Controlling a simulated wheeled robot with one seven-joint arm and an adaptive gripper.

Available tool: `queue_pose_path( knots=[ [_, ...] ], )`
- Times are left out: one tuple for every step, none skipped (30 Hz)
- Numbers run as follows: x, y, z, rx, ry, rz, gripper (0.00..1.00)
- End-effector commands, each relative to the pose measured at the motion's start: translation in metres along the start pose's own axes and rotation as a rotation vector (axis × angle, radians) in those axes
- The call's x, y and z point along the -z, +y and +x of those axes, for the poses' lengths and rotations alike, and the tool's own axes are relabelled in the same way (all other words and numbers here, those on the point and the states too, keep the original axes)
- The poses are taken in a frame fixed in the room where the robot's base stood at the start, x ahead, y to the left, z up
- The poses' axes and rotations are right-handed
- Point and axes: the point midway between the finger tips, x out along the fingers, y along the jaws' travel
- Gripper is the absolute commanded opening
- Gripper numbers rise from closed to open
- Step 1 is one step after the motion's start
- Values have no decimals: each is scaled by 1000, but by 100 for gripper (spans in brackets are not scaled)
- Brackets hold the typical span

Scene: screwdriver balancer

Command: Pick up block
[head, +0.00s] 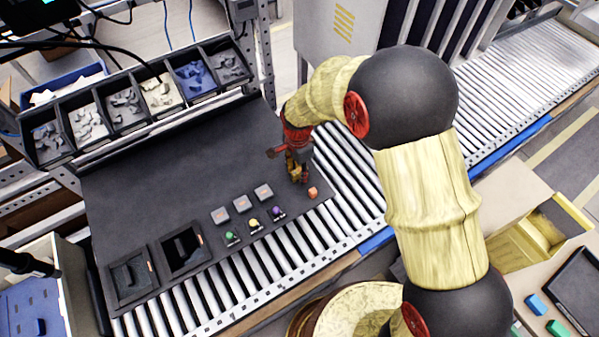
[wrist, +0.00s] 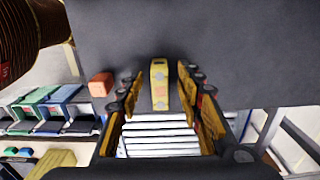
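My gripper (head: 297,174) points down over the right part of the dark mat in the head view. In the wrist view its yellow-orange fingers (wrist: 160,88) are open. A long yellow block-like object (wrist: 159,84) with grey patches shows between the fingers, with a gap on each side. I cannot tell its height relative to the fingertips. In the head view I cannot pick it out from the fingers. A small orange block (head: 312,193) sits on the mat just right of and nearer than the gripper; it also shows left of the fingers in the wrist view (wrist: 101,84).
The dark mat (head: 150,190) lies over a roller conveyor (head: 345,180). Several small grey squares and green, yellow and purple knobs (head: 278,211) stand left of the gripper. Two dark trays (head: 183,250) are at the mat's left front. A row of part bins (head: 125,108) lines its back.

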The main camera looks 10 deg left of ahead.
Motion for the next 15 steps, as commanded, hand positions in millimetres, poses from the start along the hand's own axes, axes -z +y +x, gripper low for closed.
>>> queue_pose_path(
  knots=[
    [0,0,0,0,0,0,36],
    [0,0,0,0,0,0,36],
    [0,0,0,0,0,0,35],
    [0,0,0,0,0,0,33],
    [0,0,0,0,0,0,31],
    [0,0,0,0,0,0,29],
    [0,0,0,0,0,0,27],
    [0,0,0,0,0,0,26],
    [0,0,0,0,0,0,23],
    [0,0,-1,0,0,0,22],
    [0,0,-1,0,0,0,20],
    [0,0,-1,1,0,0,18],
    [0,0,-1,1,0,0,16],
    [0,0,-1,1,0,0,14],
    [0,0,-1,1,0,0,12]
  ],
)
